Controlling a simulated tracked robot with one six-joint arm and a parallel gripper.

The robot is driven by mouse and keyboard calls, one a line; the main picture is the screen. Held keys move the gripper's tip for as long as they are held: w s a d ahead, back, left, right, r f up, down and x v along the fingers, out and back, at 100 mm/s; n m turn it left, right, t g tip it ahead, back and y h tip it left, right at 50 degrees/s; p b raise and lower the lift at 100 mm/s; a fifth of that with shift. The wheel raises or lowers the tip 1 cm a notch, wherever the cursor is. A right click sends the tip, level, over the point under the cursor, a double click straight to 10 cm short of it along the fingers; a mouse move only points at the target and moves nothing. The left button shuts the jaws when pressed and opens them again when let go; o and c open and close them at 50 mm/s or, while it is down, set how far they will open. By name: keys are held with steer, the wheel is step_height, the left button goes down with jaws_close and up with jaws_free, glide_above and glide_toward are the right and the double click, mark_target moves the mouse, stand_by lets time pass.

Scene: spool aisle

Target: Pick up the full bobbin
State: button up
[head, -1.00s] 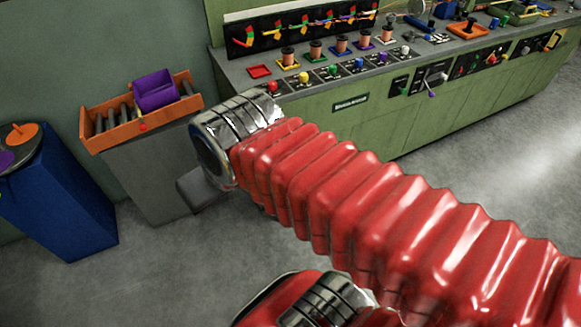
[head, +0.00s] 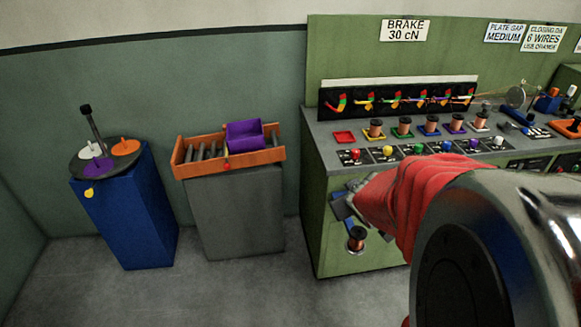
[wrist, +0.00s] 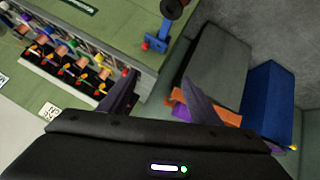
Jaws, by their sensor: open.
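A copper-wound bobbin (head: 356,238) with dark flanges sits low against the green bench's front, just below my gripper. In the wrist view a dark spool (wrist: 172,9) shows at the top edge, partly cut off, over a blue and red fitting (wrist: 155,45). My gripper (head: 343,207) is partly hidden by my arm in the head view. Its two fingers (wrist: 160,78) stand apart in the wrist view with nothing between them. Several more copper bobbins (head: 376,128) stand in coloured trays on the bench top; I cannot tell how full each is.
The red tray (head: 344,137) on the bench (head: 325,150) is empty. Coloured knobs (head: 388,151) line the bench front. Left stand a grey cabinet (head: 238,215) with an orange rack (head: 182,160) and purple bin (head: 246,143), and a blue stand (head: 130,220). The floor before them is clear.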

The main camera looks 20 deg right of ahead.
steer(key=n+t+y, duration=0.1)
glide_above(361, 236)
step_height(361, 236, down, 8)
steer(key=s+f+t+y, duration=0.3)
steer(key=s+f+t, duration=0.1)
steer(key=s+f, duration=0.3)
steer(key=shift+s+f+m+t+y, duration=0.3)
steer(key=shift+s+f+m+t, duration=0.1)
steer(key=shift+f, duration=0.55)
steer(key=shift+w, duration=0.15)
steer(key=shift+x, duration=4.25)
steer(key=shift+d+f, duration=0.1)
steer(key=shift+x, duration=2.55)
steer(key=shift+f, duration=0.15)
